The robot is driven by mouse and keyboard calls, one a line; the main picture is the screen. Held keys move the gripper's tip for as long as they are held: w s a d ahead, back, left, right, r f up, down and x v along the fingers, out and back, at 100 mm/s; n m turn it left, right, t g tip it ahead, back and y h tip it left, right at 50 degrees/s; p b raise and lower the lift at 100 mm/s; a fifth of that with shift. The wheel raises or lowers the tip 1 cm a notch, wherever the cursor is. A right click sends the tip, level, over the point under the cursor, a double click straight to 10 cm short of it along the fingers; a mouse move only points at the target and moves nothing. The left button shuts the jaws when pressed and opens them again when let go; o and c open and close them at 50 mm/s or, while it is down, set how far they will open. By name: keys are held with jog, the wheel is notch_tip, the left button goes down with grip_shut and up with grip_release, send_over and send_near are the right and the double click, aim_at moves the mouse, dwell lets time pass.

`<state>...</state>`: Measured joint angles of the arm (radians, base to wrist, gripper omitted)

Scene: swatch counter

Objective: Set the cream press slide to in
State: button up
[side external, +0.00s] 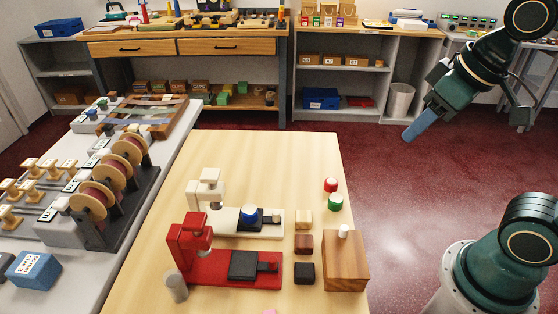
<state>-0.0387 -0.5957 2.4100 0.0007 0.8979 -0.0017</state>
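The cream press (209,190) stands upright near the left side of the wooden table, behind the red press. Its slide runs to the right along the cream base. The slide's dark plate (250,224) carries a round blue piece with a pale top (249,213) and lies to the right of the press head, clear of it. My gripper (421,124) is up at the right, beyond the table's right edge and far from the press, pointing down-left. A blue-grey part shows at its tip; whether the fingers are open is unclear.
The red press (193,240) stands just in front, its slide (243,264) also to the right. Small blocks (303,243), a wooden block with a white knob (346,262), and red and green capped pieces (332,193) stand to the right. The table's back is clear.

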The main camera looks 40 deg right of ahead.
jog(key=w+a+f+n+g, duration=0.1)
jog(key=w+a+g, duration=0.15)
jog(key=w, duration=0.55)
jog(key=n+g, duration=0.2)
jog(key=g, duration=0.1)
send_over(276, 212)
notch_tip(276, 212, down, 14)
jog(key=shift+s+f+t, duration=0.1)
jog(key=shift+t, duration=0.15)
jog(key=shift+f, duration=0.1)
jog(key=shift+f, duration=6.8)
grip_shut()
